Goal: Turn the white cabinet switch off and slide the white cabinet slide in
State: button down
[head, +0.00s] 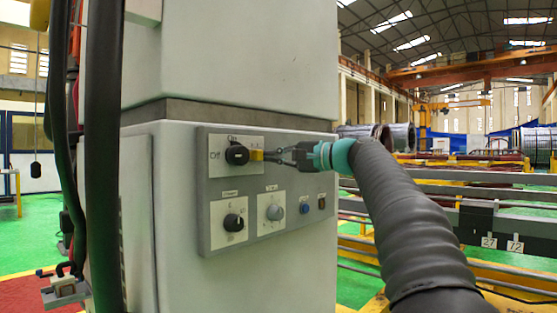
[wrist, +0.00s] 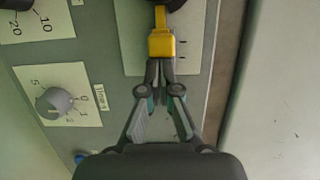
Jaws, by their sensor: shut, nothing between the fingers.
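The white cabinet (head: 180,190) carries a grey control panel on its front. At its upper left is a black rotary switch (head: 237,155) on a white plate, with "On" above and "Off" to its left. A yellow slide piece (head: 257,155) sticks out to the right of the switch. In the wrist view the yellow piece (wrist: 161,43) lies between the black switch (wrist: 168,4) and my gripper. My gripper (wrist: 160,70) is shut and empty, its tips right at the outer end of the yellow piece. I cannot tell whether they touch it. In the head view my gripper (head: 272,155) reaches in from the right.
Below the switch are a black knob (head: 234,222), a grey knob (head: 275,212), a blue button (head: 304,208) and a small dark switch (head: 321,202). Black cables (head: 104,150) hang left of the cabinet. Rails and yellow frames (head: 500,265) stand to the right.

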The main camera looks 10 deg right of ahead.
jog(key=shift+s+a, duration=0.1)
jog(key=shift+a, duration=0.05)
jog(key=s+d+p, duration=0.1)
jog(key=s+d, duration=0.3)
jog(key=d, duration=0.7)
jog(key=shift+d, duration=0.15)
jog(key=shift+w, duration=0.1)
dwell(0.4)
